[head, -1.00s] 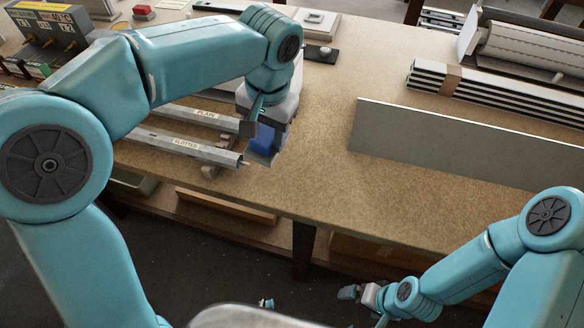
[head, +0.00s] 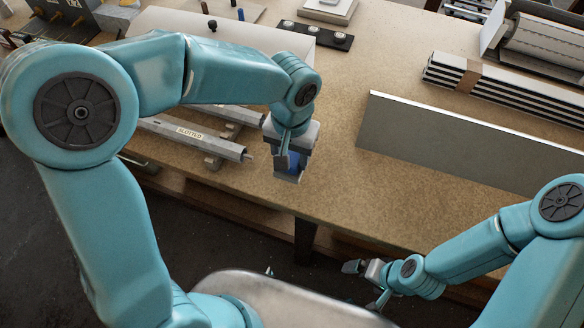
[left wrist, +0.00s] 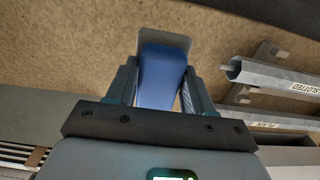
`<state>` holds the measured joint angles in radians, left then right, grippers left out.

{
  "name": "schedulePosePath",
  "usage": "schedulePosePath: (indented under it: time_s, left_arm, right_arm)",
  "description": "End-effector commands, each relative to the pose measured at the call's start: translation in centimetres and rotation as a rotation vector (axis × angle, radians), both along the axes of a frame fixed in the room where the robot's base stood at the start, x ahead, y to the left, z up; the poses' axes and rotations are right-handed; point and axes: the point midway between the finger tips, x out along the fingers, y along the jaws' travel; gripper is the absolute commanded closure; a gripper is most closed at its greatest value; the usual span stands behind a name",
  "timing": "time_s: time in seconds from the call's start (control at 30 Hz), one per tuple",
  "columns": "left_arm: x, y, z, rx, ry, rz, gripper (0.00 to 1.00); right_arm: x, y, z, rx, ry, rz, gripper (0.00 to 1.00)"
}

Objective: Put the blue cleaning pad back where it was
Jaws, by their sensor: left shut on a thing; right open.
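The blue cleaning pad (left wrist: 161,78) is between the fingers of my left gripper (left wrist: 160,85) in the left wrist view, with a grey plate-like part at its far end. In the head view my left gripper (head: 290,165) is shut on the pad (head: 294,161), of which only a small blue patch shows. It is over the bench top near the front edge, right of the slotted profile's end. I cannot tell how high the pad is above the bench. My right gripper (head: 366,280) is open and empty, low in front of the bench.
The slotted profile (head: 195,137) lies on supports to the left. A long grey panel (head: 470,140) stands on the right, with striped stacked profiles (head: 500,90) behind it. A black strip with round spots (head: 316,35) lies at the back. Bare bench (head: 345,195) lies between gripper and panel.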

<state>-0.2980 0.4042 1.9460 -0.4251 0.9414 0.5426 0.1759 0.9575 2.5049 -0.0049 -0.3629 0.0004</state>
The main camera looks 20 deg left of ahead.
Motion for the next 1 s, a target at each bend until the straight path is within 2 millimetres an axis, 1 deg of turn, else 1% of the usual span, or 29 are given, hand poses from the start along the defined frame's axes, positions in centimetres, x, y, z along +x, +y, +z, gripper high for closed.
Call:
schedulePosePath:
  time_s: [0.03,0.1,0.27,0.4,0.5,0.77,0.9,0.93,0.97,1.0]
  left_arm:
    - [0.0,0.0,-1.1,0.002,0.004,-0.001,0.79]
    - [0.0,0.0,-2.1,0.0,0.003,-0.002,0.79]
    - [0.2,0.0,-3.6,0.001,0.0,-0.001,0.79]
    - [0.3,0.0,-6.0,0.002,0.003,-0.001,0.79]
    - [0.4,0.0,-7.1,0.001,0.001,-0.002,0.79]
    - [0.4,0.0,-7.3,0.0,-0.002,-0.001,0.79]
    - [0.4,0.0,-7.7,0.0,-0.002,-0.002,0.79]
    - [0.4,0.0,-7.7,0.0,-0.002,-0.002,0.45]
    - [0.4,0.0,-7.6,0.0,-0.002,-0.002,0.35]
    - [0.4,0.0,-7.6,0.0,-0.002,-0.002,0.23]
  right_arm:
    - [0.0,0.0,0.1,0.0,0.0,0.0,0.0]
    - [0.0,0.0,0.1,0.0,0.0,0.0,0.0]
    - [0.0,0.0,0.1,0.0,0.0,0.0,0.0]
    - [0.0,0.0,0.2,0.0,0.0,0.0,0.0]
    - [0.0,0.0,0.2,0.0,0.0,0.0,0.0]
    - [0.0,0.0,0.2,0.0,0.0,0.0,0.0]
    - [0.0,0.0,-0.3,0.0,0.0,0.0,0.0]
    - [0.0,0.0,-0.3,0.0,0.0,0.0,0.0]
    - [0.0,0.0,-0.1,0.0,0.0,0.0,0.0]
    - [0.0,0.0,-0.1,0.0,0.0,0.0,0.0]
